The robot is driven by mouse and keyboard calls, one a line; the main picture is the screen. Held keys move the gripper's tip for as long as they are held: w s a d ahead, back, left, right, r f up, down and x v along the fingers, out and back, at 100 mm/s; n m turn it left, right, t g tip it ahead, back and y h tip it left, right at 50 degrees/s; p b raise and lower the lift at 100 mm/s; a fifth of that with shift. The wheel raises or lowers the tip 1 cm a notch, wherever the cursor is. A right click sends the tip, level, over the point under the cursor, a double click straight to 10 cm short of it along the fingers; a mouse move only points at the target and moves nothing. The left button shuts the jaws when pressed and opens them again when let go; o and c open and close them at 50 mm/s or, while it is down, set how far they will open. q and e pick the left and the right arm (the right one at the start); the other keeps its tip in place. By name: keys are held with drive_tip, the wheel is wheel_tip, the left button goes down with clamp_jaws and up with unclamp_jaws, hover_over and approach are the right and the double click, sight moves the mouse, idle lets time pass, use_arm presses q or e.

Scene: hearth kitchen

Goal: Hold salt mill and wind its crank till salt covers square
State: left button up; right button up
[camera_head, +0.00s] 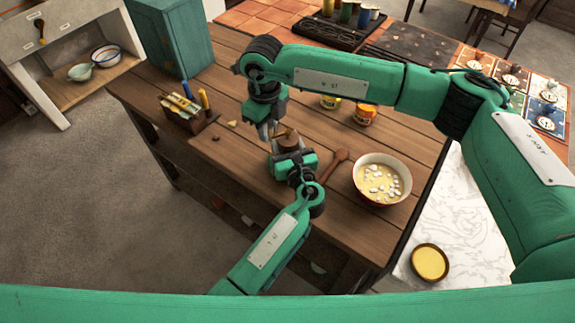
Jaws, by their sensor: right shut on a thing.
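The salt mill (288,143) is a small brown wooden body standing upright near the middle of the wooden table. My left gripper (291,155) reaches up from below and is at the mill's near side; its housing hides the mill's lower part and its fingertips. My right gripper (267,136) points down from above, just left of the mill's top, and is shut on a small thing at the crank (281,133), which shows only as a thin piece. I cannot make out a square or any salt; the area under the mill is hidden.
A bowl of pale liquid with white pieces (382,180) stands right of a wooden spoon (334,165). The table's front left is clear.

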drive_tip(key=shift+w, duration=0.6)
drive_tip(key=shift+w+d+f, duration=0.1)
drive_tip(key=shift+w+d, duration=0.05)
drive_tip(key=shift+w, duration=1.3)
drive_tip(key=shift+w+d, duration=1)
drive_tip(key=shift+w, duration=0.05)
